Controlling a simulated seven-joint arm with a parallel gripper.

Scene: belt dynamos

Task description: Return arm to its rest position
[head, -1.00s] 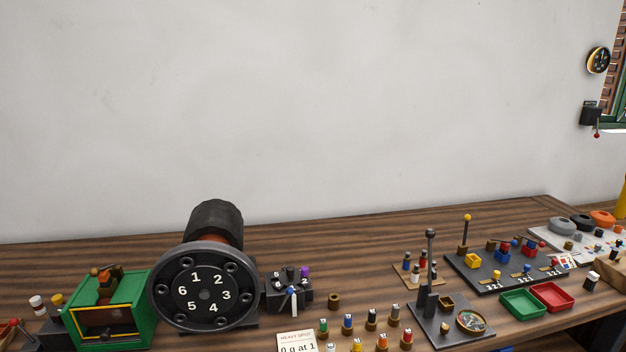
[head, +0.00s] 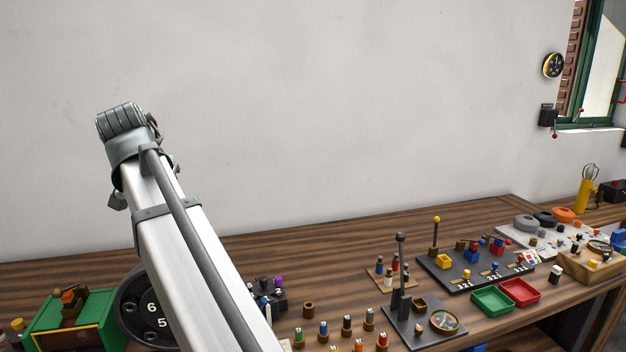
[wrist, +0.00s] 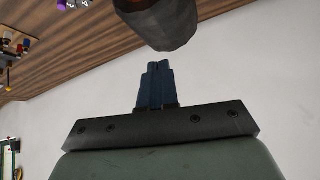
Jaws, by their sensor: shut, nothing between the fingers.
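My gripper (wrist: 157,84) shows in the wrist view with its two dark blue fingers together and nothing between them. A dark rounded end of the cylinder (wrist: 160,22) on the bench machine is just beyond the fingertips in that view, with a gap visible in the picture. In the head view my arm rises across the left half, in front of the numbered dial (head: 133,308), and hides most of it. The gripper's fingers cannot be made out in the head view.
The wooden bench (head: 330,222) carries a green box (head: 45,325) at left, several small coloured pegs, a lever stand (head: 400,300), a green tray (head: 492,301) and a red tray (head: 519,292). The wall (head: 350,100) behind is bare.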

